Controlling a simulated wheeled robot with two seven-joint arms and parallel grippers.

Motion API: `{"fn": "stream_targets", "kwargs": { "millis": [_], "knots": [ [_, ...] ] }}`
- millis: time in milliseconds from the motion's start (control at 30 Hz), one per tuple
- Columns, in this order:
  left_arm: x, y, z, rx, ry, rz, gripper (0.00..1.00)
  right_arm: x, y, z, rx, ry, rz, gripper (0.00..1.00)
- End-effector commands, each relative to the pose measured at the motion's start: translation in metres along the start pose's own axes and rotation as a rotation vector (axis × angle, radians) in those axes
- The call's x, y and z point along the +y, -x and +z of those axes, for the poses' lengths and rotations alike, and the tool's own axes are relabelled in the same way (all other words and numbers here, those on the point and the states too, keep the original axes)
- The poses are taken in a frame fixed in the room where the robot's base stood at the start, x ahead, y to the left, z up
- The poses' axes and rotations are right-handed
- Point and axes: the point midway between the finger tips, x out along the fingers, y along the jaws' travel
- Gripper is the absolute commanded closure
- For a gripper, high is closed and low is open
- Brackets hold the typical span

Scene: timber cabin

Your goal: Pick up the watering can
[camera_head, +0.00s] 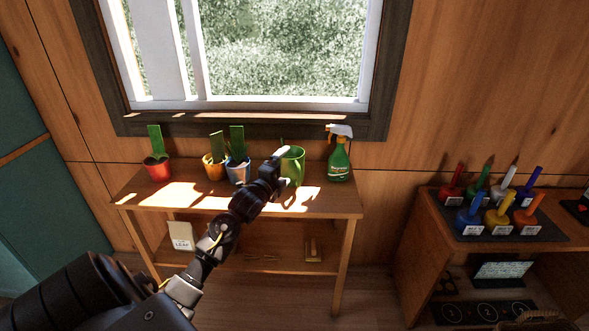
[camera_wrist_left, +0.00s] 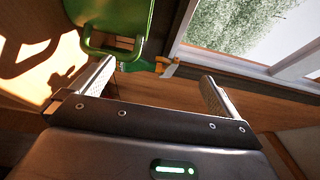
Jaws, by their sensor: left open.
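The green watering can (camera_head: 295,168) stands on the wooden table, between the potted plants and the spray bottle. My left gripper (camera_head: 279,156) is in front of it in the head view and hides part of its left side. In the left wrist view the can (camera_wrist_left: 108,12) is at the top, with its loop handle (camera_wrist_left: 112,53) towards me. My left gripper (camera_wrist_left: 158,75) is open and empty there. The handle is beyond the left-hand finger, and I see no contact. My right gripper is not in view.
A window (camera_head: 270,50) is behind. A shelf unit (camera_head: 430,225) with several coloured tools stands right.

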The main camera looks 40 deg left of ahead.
Motion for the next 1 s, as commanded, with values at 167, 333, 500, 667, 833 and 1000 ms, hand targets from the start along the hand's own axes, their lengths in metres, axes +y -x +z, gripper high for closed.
{"fn": "stream_targets", "kwargs": {
  "millis": [167, 333, 500, 667, 833, 1000],
  "knots": [
    [0.032, 0.001, 0.0, -0.002, 0.006, 0.007, 0.0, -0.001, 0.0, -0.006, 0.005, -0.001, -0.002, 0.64],
    [0.067, 0.0, 0.0, -0.001, 0.005, 0.006, 0.0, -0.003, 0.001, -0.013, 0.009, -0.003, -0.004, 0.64],
    [0.078, -0.01, 0.0, -0.002, 0.004, 0.001, 0.0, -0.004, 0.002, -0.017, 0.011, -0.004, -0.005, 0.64],
    [0.079, -0.017, 0.0, -0.001, 0.003, 0.003, 0.0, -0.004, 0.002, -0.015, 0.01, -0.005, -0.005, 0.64],
    [0.078, -0.023, -0.001, -0.001, 0.005, 0.002, 0.0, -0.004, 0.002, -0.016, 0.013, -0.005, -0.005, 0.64],
    [0.077, -0.05, -0.001, -0.001, 0.006, 0.002, 0.0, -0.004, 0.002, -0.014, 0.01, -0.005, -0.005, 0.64]
  ]
}}
